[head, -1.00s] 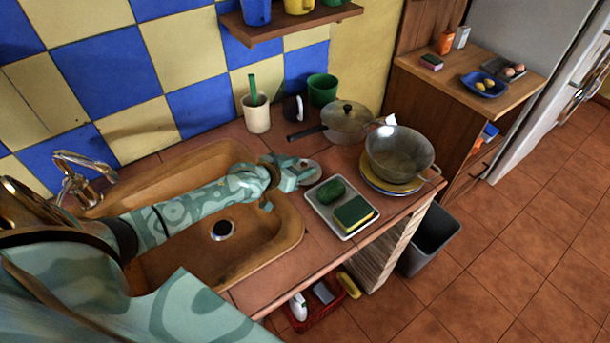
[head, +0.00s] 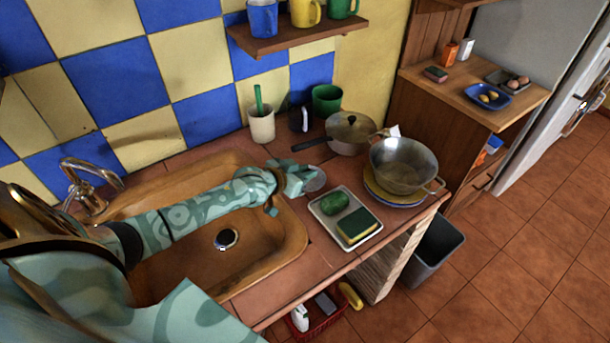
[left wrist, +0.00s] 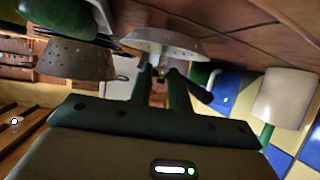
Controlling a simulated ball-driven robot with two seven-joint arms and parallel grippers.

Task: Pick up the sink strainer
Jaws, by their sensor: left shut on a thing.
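The sink strainer (head: 316,181) is a small pale metal disc at the end of my left arm, by the back right of the sink. My left gripper (head: 303,180) is shut on it. In the left wrist view the strainer (left wrist: 165,42) shows as a wide, shallow dish, and the fingers (left wrist: 160,78) meet at its near side. The arm partly hides the strainer in the head view, and I cannot tell whether it touches the counter. My right gripper is not in view.
The brown sink (head: 270,255) lies under my left arm. A tray (head: 368,236) with a green scrubber and a sponge sits just right of the gripper. A colander (head: 402,165), a lidded pan (head: 350,135) and a white cup (head: 261,125) stand nearby.

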